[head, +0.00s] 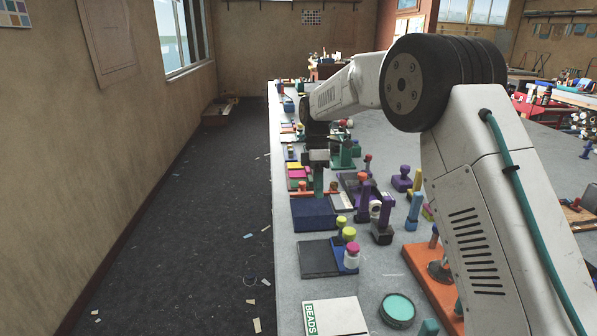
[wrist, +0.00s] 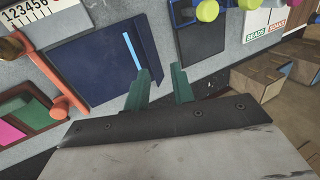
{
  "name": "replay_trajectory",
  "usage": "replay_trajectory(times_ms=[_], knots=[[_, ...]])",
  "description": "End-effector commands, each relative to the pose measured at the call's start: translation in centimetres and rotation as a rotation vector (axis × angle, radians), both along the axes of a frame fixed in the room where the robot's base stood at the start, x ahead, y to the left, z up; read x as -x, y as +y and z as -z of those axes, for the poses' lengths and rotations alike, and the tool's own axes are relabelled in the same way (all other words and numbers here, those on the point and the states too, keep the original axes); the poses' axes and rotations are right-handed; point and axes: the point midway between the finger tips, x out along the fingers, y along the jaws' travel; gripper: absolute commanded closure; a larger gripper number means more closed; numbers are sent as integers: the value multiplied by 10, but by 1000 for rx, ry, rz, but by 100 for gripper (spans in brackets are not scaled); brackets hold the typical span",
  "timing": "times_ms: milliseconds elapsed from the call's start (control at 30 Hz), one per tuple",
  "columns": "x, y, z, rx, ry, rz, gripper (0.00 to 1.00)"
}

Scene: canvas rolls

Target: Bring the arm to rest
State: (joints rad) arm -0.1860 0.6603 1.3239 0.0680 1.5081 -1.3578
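My arm reaches forward over the long grey table (head: 285,285) from the right of the head view. My gripper (head: 318,184) hangs down near the table's left edge, just beyond a dark blue pad (head: 314,214). In the wrist view its two green fingers (wrist: 161,82) stand apart with nothing between them. The same blue pad (wrist: 85,68) lies past the fingers in that view, with a light blue strip on it. The exact height of the fingertips above the table cannot be told.
Several stamps, such as a purple one (head: 383,222), crowd the table. A black pad (head: 317,258), a BEADS card (head: 336,318) and a round teal tin (head: 397,309) lie nearer. The dark floor (head: 215,220) at left is mostly open. Cardboard boxes (wrist: 262,78) show in the wrist view.

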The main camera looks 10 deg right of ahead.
Motion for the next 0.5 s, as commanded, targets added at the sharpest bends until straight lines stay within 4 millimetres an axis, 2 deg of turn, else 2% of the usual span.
replay_trajectory(times_ms=[167, 300, 500], knots=[[40, -23, -55, 46, -60, 165, 75], [88, -45, -96, 91, -112, 343, 75], [165, -74, -135, 140, -183, 597, 75]])
